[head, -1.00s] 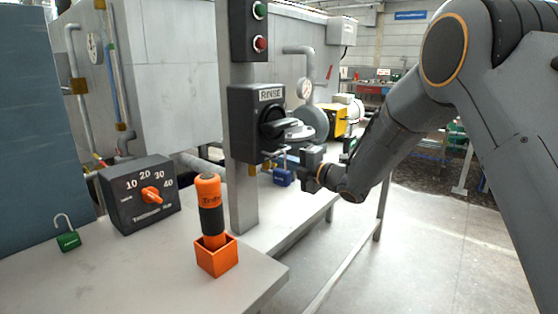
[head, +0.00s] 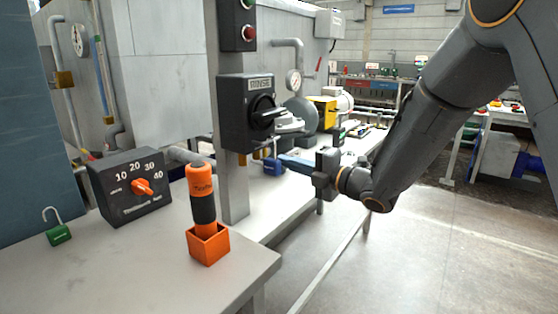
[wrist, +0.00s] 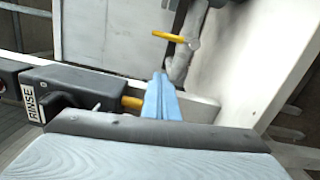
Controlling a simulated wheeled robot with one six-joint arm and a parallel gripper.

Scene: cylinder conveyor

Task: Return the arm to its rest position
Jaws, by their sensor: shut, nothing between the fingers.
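My gripper (head: 284,158) is in the middle of the head view, at the end of my grey arm. It sits to the right of and below the black RINSE switch (head: 246,112). Its light-blue fingers are together and empty, pointing left. They also show shut in the wrist view (wrist: 161,98). A blue padlock (head: 272,168) is below the switch, just beyond the fingertips and partly overlapped by them in the head view. I cannot tell what it hangs from. The RINSE switch also shows at the left of the wrist view (wrist: 42,98).
A grey bench holds a dial box (head: 133,186), a green padlock (head: 58,232) and an orange-black tool (head: 202,195) in an orange holder (head: 208,246). A grey post (head: 233,190) carries the switch. Open floor (head: 420,250) lies to the right.

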